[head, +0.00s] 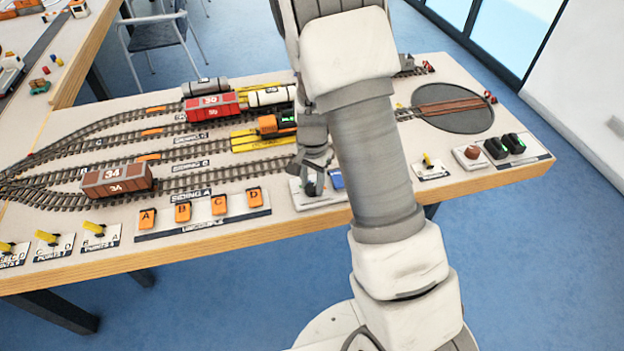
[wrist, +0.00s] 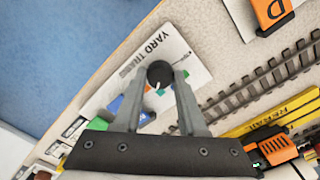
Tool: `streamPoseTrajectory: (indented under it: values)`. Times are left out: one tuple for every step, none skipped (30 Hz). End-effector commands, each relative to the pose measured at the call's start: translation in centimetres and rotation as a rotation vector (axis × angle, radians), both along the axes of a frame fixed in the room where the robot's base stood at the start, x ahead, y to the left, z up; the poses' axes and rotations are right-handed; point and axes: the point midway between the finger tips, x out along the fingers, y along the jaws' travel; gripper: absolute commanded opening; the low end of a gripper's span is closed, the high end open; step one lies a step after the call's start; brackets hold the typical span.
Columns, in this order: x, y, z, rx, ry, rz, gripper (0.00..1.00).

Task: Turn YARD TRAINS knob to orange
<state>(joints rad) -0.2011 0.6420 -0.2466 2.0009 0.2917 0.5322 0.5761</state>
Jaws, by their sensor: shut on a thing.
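The YARD TRAINS knob (wrist: 160,74) is round and black with a short white pointer line, which points towards the bottom of the wrist view. It stands on the white YARD TRAINS panel (wrist: 184,50). Small orange and teal marks show just below the knob, partly hidden by it and the fingers. My gripper (wrist: 160,78) has one finger on each side of the knob and is shut on it. In the head view my gripper (head: 316,178) is down at the panel near the table's front edge, and the knob is mostly hidden there.
A blue block (head: 337,179) sits right of the knob. Orange lettered buttons (head: 183,212) stand to the left. Behind are tracks with a brown wagon (head: 118,181), a red wagon (head: 211,106) and an orange-black locomotive (head: 277,123). A turntable (head: 452,107) is at right.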

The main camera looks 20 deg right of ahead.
Motion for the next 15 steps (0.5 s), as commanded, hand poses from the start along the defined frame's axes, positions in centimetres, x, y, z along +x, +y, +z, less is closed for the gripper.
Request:
streamPoseTrajectory:
  values:
    - [0.04,0.02,0.26,-0.001,-0.001,-0.042,0.0]
    - [0.03,0.01,0.25,-0.001,-0.001,-0.066,0.0]
    - [0.02,-0.01,0.24,-0.001,-0.001,-0.1,0.0]
    - [0.01,-0.01,0.23,-0.001,-0.001,-0.124,0.0]
    - [0.02,-0.02,0.23,0.0,0.0,-0.147,0.0]
    - [0.02,-0.02,0.23,-0.001,0.0,-0.176,0.0]
    - [0.02,-0.01,0.23,-0.001,-0.001,-0.196,0.0]
    - [0.02,0.01,0.22,0.0,0.0,-0.216,0.0]
    - [0.03,0.03,0.22,0.0,0.0,-0.24,0.0]
    - [0.02,0.03,0.2,0.0,0.0,-0.258,0.0]
    - [0.02,0.02,0.19,0.0,0.0,-0.273,0.0]
    - [0.02,0.02,0.17,0.0,0.0,-0.294,0.0]
    - [0.02,0.01,0.15,0.0,0.0,-0.308,0.0]
    - [0.02,0.01,0.14,0.0,0.0,-0.32,0.0]
    - [0.04,-0.01,0.13,0.0,0.0,-0.336,0.0]
